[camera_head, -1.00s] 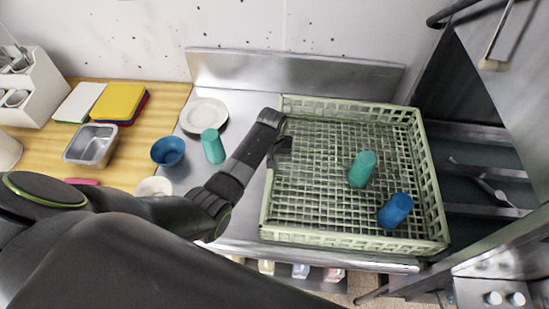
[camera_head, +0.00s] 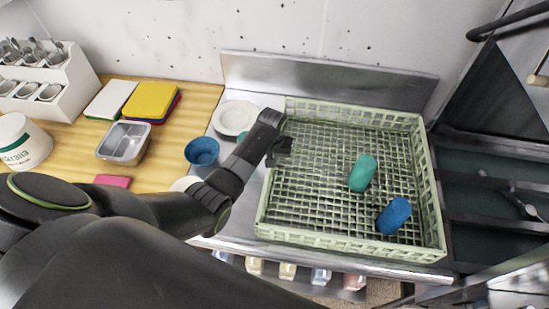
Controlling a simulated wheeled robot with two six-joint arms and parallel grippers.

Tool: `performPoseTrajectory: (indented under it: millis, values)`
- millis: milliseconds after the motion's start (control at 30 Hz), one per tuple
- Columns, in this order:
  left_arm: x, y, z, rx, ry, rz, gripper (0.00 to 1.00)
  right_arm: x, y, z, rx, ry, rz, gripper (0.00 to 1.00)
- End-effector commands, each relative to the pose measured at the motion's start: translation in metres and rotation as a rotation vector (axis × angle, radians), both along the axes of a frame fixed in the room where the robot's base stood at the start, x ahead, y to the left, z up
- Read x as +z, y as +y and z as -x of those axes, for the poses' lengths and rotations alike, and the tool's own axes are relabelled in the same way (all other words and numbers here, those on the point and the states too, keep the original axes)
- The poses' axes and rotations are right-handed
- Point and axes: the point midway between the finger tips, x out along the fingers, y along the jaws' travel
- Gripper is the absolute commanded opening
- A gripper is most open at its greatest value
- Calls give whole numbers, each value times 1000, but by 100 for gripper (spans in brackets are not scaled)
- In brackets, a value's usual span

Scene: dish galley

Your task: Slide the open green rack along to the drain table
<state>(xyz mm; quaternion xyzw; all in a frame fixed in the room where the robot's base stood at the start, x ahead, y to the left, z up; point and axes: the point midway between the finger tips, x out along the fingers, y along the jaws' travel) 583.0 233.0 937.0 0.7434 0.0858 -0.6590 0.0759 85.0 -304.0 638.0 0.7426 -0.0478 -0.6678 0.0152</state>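The open green rack (camera_head: 345,246) is a pale green lattice crate on the steel table with a backsplash (camera_head: 330,80), taken as the drain table. It holds a teal tumbler (camera_head: 362,173) and a blue tumbler (camera_head: 393,215), both appearing tilted. Bare steel (camera_head: 240,222) shows left of the rack. My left gripper (camera_head: 281,150) is at the rack's left wall, its tip reaching just inside. Its fingers are dark and small, so I cannot tell whether they are closed on the wall. My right gripper is out of view.
Left of the rack are a white plate (camera_head: 235,117), a blue bowl (camera_head: 202,151) and a teal cup (camera_head: 243,135) mostly behind my arm. A wooden counter (camera_head: 203,97) with a metal pan (camera_head: 124,142) lies farther left. Dark equipment with rails (camera_head: 490,185) stands at the right.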

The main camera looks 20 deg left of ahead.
Motion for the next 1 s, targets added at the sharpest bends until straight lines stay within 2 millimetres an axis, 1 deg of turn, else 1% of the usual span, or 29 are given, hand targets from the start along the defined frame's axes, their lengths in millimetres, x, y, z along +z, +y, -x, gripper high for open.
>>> performPoseTrajectory:
  millis: [400, 433, 600, 633, 867, 1000]
  values:
    - [0, 2, -1, -1, 0, -2, 0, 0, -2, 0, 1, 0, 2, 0]
    - [0, 2, -1, -1, 0, -2, 12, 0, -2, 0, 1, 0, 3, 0]
    - [0, 1, -1, -1, -1, 0, 34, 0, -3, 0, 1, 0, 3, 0]
    - [0, 1, -1, -1, -1, 0, 36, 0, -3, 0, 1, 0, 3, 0]
    - [0, 1, -1, -1, -1, 1, 36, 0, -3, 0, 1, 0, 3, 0]
    - [8, 0, -7, -2, -3, 1, 36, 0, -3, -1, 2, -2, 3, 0]
